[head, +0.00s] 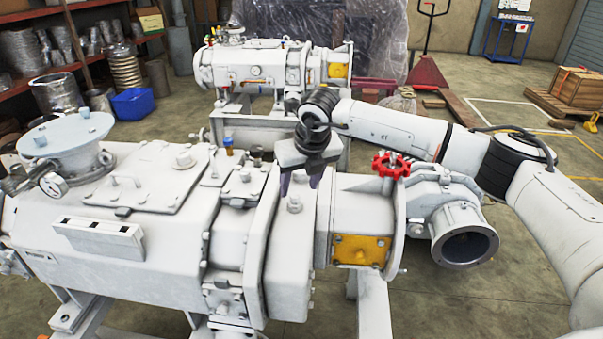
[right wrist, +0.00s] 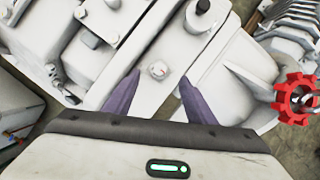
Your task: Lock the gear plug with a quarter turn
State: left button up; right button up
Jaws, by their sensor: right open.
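The gear plug (head: 294,204) looks like a small pale plug with a raised head, on top of the narrow section of the white vacuum pump (head: 150,235). In the right wrist view the plug (right wrist: 157,70) sits on a flat strip of the casing. My right gripper (head: 300,183) points down over this section, just behind the plug in the head view. In the right wrist view its two purple fingers (right wrist: 159,88) are apart, with the plug showing between and just beyond their tips. Nothing is between the fingers. My left gripper is not in view.
A red handwheel valve (head: 391,165) stands up to the right of the plug and also shows in the right wrist view (right wrist: 296,98). A dark-capped fitting (right wrist: 203,8) rises beyond the fingers. A second pump (head: 262,68) stands behind. Open floor lies at right.

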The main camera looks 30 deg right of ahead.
aim_at(296, 197)
jog(key=x, duration=0.5)
jog(key=shift+w+f, duration=0.15)
jog(key=shift+f, duration=0.25)
jog(key=shift+c, duration=0.4)
